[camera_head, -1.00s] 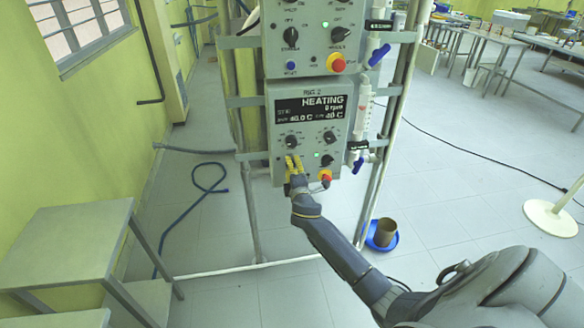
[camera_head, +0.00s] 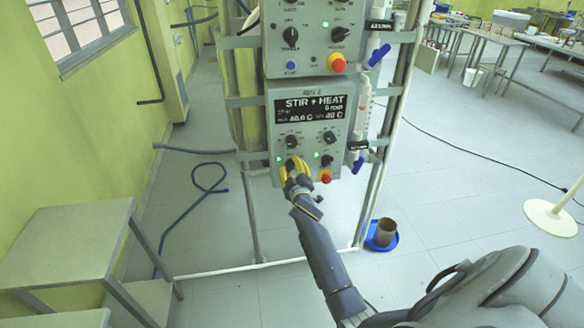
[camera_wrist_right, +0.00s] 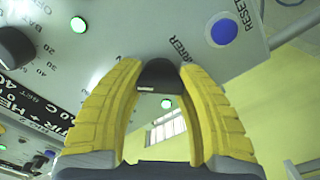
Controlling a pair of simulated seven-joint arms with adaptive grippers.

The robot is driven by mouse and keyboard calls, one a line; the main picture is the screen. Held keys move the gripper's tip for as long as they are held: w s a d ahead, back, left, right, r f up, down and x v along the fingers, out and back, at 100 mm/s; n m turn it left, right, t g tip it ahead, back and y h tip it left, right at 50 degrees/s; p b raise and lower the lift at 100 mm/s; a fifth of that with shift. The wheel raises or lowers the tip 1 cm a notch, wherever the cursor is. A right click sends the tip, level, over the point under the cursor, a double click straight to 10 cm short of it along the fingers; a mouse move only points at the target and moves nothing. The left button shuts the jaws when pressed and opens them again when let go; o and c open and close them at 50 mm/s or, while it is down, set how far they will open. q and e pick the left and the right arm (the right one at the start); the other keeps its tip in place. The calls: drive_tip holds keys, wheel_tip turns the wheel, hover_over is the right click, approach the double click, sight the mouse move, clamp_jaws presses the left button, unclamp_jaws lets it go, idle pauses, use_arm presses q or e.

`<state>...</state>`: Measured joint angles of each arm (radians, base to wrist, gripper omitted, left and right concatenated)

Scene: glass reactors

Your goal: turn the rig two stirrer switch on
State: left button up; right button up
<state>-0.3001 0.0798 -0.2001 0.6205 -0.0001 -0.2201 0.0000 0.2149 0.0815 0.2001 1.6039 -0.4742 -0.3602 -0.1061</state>
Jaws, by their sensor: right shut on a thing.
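The rig two control box (camera_head: 311,125) hangs on the frame, and its display (camera_head: 310,107) reads STIR + HEAT. My right gripper (camera_head: 292,170) has yellow fingers and is at the box's lower left. In the right wrist view, my right gripper (camera_wrist_right: 160,72) is shut on the black stirrer switch (camera_wrist_right: 160,75), with a finger on each side of it. A green lamp (camera_head: 280,159) is lit by the gripper, and another (camera_head: 317,155) is lit to its right. My left gripper is not in view.
A yellow-based red stop button (camera_head: 325,176) sits right of the gripper. Another control box (camera_head: 314,40) is above. A blue reset button (camera_wrist_right: 225,33) shows in the wrist view. Blue-handled valves (camera_head: 358,165) line the right side. A grey bench (camera_head: 65,240) stands at left.

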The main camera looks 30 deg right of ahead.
drive_tip(key=shift+m, duration=1.6)
drive_tip(key=o, duration=1.3)
drive_tip(key=shift+o, duration=0.2)
drive_tip(key=v, duration=1.2)
